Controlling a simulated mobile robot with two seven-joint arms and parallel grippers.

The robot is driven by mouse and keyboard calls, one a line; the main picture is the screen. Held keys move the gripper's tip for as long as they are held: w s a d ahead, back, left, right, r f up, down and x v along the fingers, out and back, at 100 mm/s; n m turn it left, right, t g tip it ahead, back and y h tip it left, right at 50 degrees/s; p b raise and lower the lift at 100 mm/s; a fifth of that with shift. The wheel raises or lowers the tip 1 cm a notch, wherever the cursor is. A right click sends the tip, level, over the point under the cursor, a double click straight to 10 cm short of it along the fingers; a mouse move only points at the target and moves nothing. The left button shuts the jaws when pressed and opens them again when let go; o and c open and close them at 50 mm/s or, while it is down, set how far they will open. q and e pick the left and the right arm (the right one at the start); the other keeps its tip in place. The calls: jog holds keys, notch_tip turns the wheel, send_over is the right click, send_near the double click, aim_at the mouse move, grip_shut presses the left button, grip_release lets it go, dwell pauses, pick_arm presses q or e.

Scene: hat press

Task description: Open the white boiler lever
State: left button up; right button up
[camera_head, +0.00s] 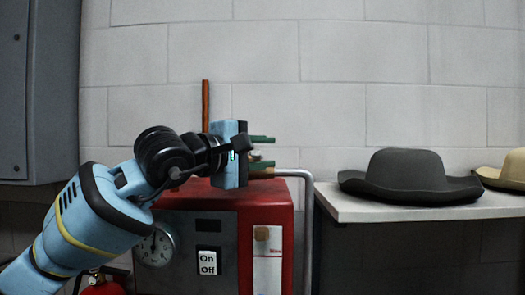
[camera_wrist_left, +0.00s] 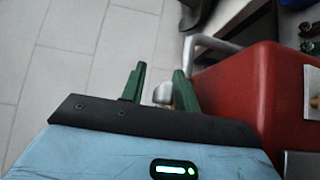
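The red boiler (camera_head: 222,196) stands in the middle of the head view, and its red body also fills the right of the left wrist view (camera_wrist_left: 240,95). My left gripper (camera_head: 270,152) is above the boiler's top, its green fingers pointing right. In the left wrist view the fingers (camera_wrist_left: 160,72) are apart. A small pale, rounded piece (camera_wrist_left: 162,93) shows between them, possibly the white lever's end; contact with the fingers cannot be told. The rest of the lever is not clearly seen, partly hidden by the gripper. My right gripper is not in view.
A grey pipe (camera_head: 307,225) bends down the boiler's right side. A brown pipe (camera_head: 205,105) rises behind my gripper. The boiler front has a gauge (camera_head: 155,248) and an On/Off switch (camera_head: 208,261). A shelf (camera_head: 415,208) at right holds a dark hat (camera_head: 408,175).

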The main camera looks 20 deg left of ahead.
pick_arm(q)
grip_shut()
dwell(0.5)
